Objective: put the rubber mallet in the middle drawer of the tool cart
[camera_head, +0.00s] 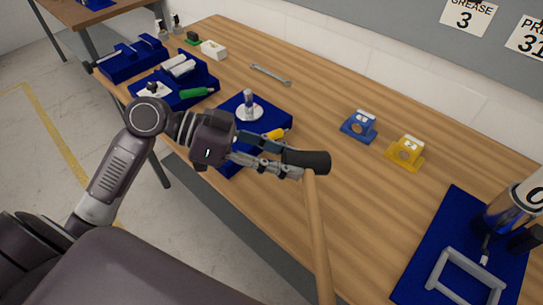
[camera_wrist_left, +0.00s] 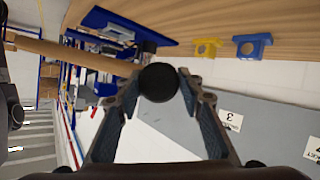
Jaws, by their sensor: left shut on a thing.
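My left gripper (camera_head: 290,164) is shut on the black head of the rubber mallet (camera_head: 317,232) and holds it over the wooden bench. The mallet's light wooden handle runs down toward the bottom of the head view. In the left wrist view the round black end of the head (camera_wrist_left: 158,82) sits between the two fingertips, with the handle (camera_wrist_left: 65,54) running off to the left. Whether the mallet touches the bench is hard to tell. The tool cart and its drawers cannot be made out in the head view. My right gripper is not in view.
The bench (camera_head: 310,95) carries blue trays at the left, a wrench (camera_head: 270,74), a blue block (camera_head: 359,127) and a yellow block (camera_head: 406,152). A blue mat (camera_head: 415,270) with a grey frame (camera_head: 462,277) and metal cylinder lies at right. The bench middle is mostly clear.

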